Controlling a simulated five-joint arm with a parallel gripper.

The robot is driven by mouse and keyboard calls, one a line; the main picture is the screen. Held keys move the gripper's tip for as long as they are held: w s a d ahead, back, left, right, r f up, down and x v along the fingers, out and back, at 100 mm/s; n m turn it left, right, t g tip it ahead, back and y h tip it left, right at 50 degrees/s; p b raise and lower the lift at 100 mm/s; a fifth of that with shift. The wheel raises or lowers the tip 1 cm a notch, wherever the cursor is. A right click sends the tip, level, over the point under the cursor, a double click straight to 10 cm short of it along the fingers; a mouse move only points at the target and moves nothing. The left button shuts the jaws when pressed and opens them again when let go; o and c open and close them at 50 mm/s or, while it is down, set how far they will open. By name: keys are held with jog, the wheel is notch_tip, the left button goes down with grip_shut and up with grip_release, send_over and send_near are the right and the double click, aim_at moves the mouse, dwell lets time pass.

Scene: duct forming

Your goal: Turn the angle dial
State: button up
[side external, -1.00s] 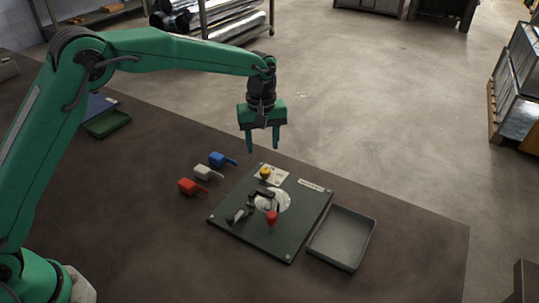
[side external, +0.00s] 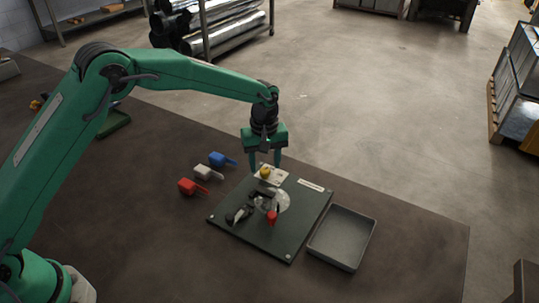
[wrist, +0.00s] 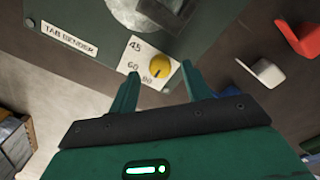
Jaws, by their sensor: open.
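The angle dial is a yellow knob (side external: 265,172) on a white plate at the far edge of a dark green panel (side external: 285,235). In the wrist view the yellow knob (wrist: 160,66) has a dark pointer line, with marks 45, 60 and 90 printed on the white plate (wrist: 137,55). My gripper (side external: 265,165) is above the knob, pointing down. In the wrist view the fingers (wrist: 158,85) are apart and empty, with the knob just beyond their tips and roughly between them. I cannot tell whether they touch it.
A red-knobbed handle (side external: 272,217), a black lever (side external: 240,214) and a round metal disc stand on the panel. A grey tray (side external: 342,238) sits right of it. Blue (side external: 221,159), white (side external: 205,172) and red (side external: 191,187) handled pieces lie left.

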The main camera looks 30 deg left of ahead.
jog(key=shift+f, duration=0.9)
jog(key=c, duration=1)
